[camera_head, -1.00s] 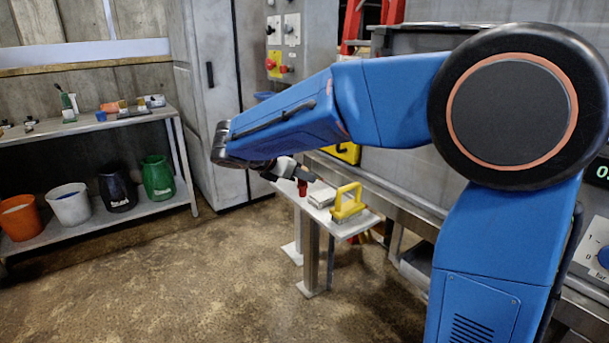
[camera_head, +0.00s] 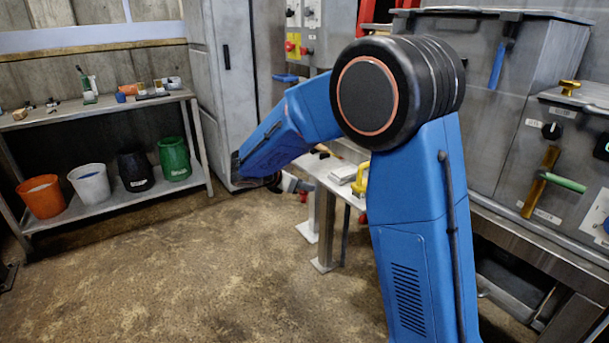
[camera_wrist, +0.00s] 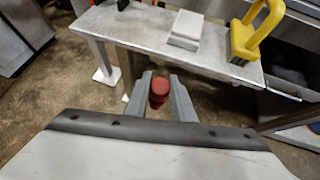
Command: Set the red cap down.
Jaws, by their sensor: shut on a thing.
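My gripper (camera_wrist: 161,84) is shut on the red cap (camera_wrist: 158,94), which shows between the two grey fingers in the wrist view. In that view the cap appears just off the edge of a small light-topped table (camera_wrist: 130,28), with floor behind it. In the head view my gripper (camera_head: 296,187) hangs at the left side of the table (camera_head: 329,172), and a little red of the cap (camera_head: 303,197) shows under it. Part of the table is hidden behind my arm in the head view.
On the table are a pale block (camera_wrist: 185,30) and a yellow-handled tool (camera_wrist: 256,32). A shelf (camera_head: 100,108) with several buckets stands left, beside a grey cabinet (camera_head: 228,80). Metal machinery (camera_head: 470,75) stands at right. The floor between is open.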

